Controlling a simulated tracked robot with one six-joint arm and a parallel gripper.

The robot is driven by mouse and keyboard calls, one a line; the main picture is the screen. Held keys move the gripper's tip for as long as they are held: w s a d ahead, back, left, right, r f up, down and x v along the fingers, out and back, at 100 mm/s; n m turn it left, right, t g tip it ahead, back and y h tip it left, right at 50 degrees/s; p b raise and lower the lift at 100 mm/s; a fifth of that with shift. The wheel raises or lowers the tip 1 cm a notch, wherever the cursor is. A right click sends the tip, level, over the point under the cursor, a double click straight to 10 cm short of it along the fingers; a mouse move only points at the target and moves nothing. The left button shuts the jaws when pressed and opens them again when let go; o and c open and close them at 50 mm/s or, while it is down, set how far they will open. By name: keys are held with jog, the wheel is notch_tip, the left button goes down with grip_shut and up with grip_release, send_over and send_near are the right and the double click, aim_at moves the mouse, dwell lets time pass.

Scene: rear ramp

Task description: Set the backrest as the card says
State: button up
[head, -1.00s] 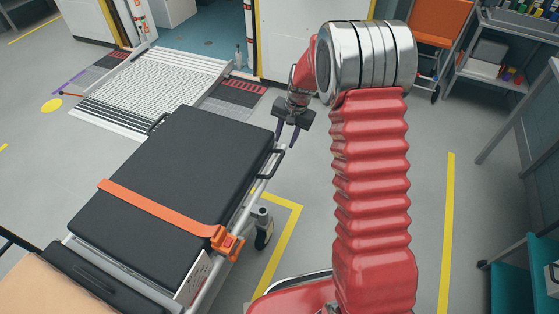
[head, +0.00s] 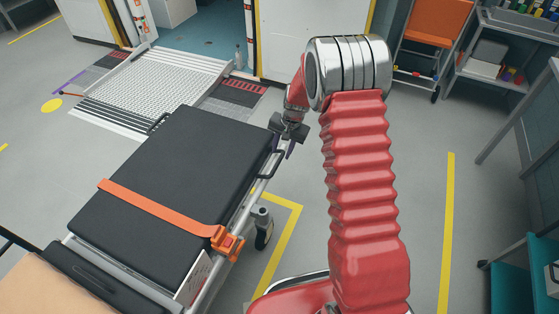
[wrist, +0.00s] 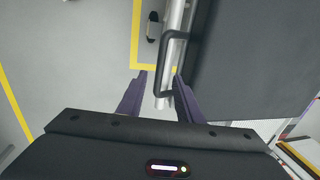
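The stretcher's dark backrest pad (head: 175,165) lies about flat on its frame, with an orange strap (head: 150,205) across it. A black loop handle (head: 271,163) sticks out from its right side near the far end; it also shows in the wrist view (wrist: 166,70). A white card (head: 196,278) is on the near right corner; its text is too small to read. My gripper (head: 286,150) is open beside the handle. In the wrist view its dark purple fingers (wrist: 160,76) stand apart, with the handle's lower end and silver rail between them in the picture; contact is not clear.
An orange buckle (head: 228,242) sits on the side rail. A caster (head: 263,229) stands below the rail near yellow floor lines. A metal ramp (head: 150,88) leads up to a vehicle doorway at the back. Shelving (head: 500,65) stands at the far right.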

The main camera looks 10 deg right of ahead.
aim_at(278, 164)
jog(key=shift+w+a+f, duration=0.15)
jog(key=shift+f, duration=1)
jog(key=shift+w+a+f, duration=0.1)
jog(key=shift+a+f, duration=0.1)
jog(key=shift+f, duration=1)
jog(key=shift+w+a+f, duration=0.15)
jog(key=shift+f, duration=1)
grip_shut()
